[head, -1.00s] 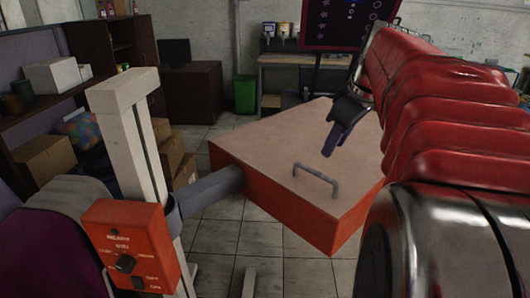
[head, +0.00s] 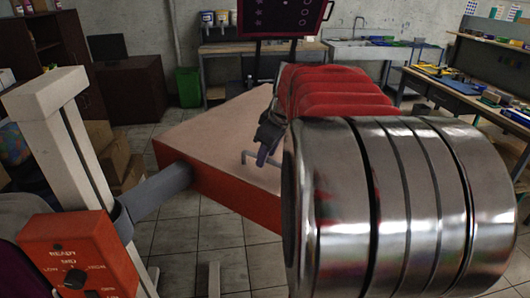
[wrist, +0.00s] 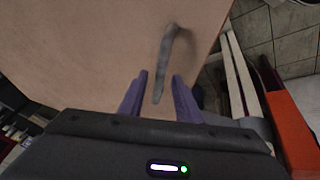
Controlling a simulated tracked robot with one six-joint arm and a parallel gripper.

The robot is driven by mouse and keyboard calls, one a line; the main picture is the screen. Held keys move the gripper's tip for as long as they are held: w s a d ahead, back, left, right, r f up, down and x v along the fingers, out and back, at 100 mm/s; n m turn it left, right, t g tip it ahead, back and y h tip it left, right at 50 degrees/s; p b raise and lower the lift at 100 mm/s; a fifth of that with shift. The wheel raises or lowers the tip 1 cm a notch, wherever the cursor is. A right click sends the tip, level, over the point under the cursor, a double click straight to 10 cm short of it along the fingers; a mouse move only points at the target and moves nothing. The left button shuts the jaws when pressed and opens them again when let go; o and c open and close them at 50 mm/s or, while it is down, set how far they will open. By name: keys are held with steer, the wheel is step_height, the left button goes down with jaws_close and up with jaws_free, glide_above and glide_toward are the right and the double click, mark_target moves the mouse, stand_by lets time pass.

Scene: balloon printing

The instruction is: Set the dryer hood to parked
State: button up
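The dryer hood (head: 205,140) is a wide orange-sided box with a tan top, carried on a grey arm (head: 155,192) from a white post (head: 72,150). A grey bar handle (head: 246,155) stands on its top; my gripper partly hides it in the head view. My gripper (head: 264,158) is at the handle, its dark purple fingers pointing down. In the wrist view my gripper (wrist: 161,77) is open, and the near end of the handle (wrist: 166,62) shows between the fingers. I cannot tell whether they touch it.
An orange control box (head: 78,255) with a knob hangs on the post. Behind are a green bin (head: 188,87), a dark screen (head: 283,16) and a sink (head: 375,50). A cluttered workbench (head: 470,95) stands right.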

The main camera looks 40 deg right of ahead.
jaws_close()
stand_by(0.3)
stand_by(0.3)
steer(key=shift+d, duration=0.15)
steer(key=shift+w, duration=0.15)
